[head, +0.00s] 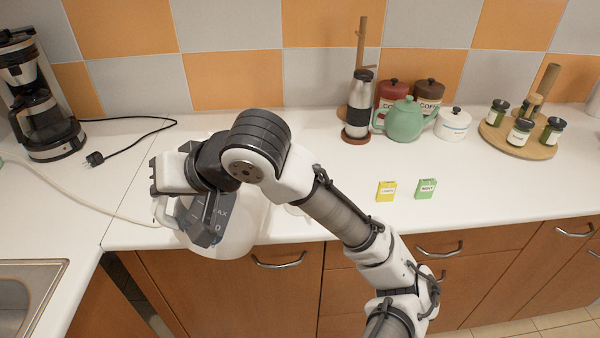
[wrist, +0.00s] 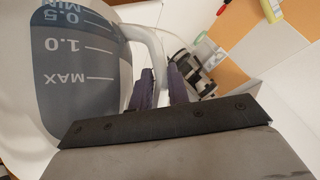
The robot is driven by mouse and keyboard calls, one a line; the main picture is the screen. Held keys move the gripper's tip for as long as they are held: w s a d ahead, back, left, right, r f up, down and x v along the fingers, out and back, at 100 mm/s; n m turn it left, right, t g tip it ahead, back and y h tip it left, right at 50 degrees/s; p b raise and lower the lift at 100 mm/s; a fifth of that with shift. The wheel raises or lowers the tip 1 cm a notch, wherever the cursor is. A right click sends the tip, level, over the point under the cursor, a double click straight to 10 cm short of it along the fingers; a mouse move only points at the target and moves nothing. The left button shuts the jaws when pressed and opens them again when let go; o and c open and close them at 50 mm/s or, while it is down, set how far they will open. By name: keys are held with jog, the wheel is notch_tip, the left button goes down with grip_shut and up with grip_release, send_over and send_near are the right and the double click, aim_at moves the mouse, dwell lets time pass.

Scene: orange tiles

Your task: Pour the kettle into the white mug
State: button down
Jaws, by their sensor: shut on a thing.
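The kettle (head: 241,236) is whitish with a dark gauge window marked MAX. In the head view it is at the counter's front edge, partly hidden under my arm. In the wrist view its body (wrist: 20,70) fills the left side, with the gauge markings upside down. My gripper (wrist: 160,88) is shut on the kettle's pale handle (wrist: 148,45). I cannot tell whether the kettle touches the counter or how far it is tilted. A small pale rim (head: 297,210) shows beside my arm at the counter's front; it may be the white mug, mostly hidden.
A coffee maker (head: 42,105) stands at the left, with its black plug (head: 95,158) on the counter. A green teapot (head: 404,120), a flask (head: 358,105) and canisters stand at the back. A sink (head: 25,295) is front left.

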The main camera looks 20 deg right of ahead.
jog(key=shift+w+d+r+m+y, duration=0.25)
jog(key=shift+d+r+m+y, duration=0.1)
jog(key=shift+d+r+y, duration=0.3)
jog(key=shift+w+d+r+m+y, duration=0.25)
jog(key=shift+d+r+m+y, duration=0.15)
jog(key=shift+d+r, duration=0.35)
jog(key=shift+w+d+r+m+y, duration=0.15)
jog(key=shift+d+m+y, duration=0.1)
jog(key=shift+d+y, duration=0.25)
jog(key=shift+w+d+r+m+y, duration=0.1)
jog(key=shift+d+m+y, duration=0.1)
jog(key=shift+d+y, duration=0.2)
jog(key=shift+w+d+r+m+y+p, duration=0.2)
jog(key=shift+d+r+y+p, duration=0.1)
jog(key=shift+d+r+p, duration=0.4)
jog(key=shift+w+d+r+m+y+p, duration=0.1)
jog(key=shift+d+r+m+y+p, duration=0.2)
jog(key=shift+r, duration=0.6)
jog(key=shift+d, duration=0.15)
jog(key=shift+d+r+y, duration=0.2)
jog(key=shift+r+y, duration=0.05)
jog(key=shift+w+d+r+p, duration=0.1)
jog(key=shift+d+r+p, duration=0.1)
jog(key=shift+p, duration=0.15)
dwell(0.8)
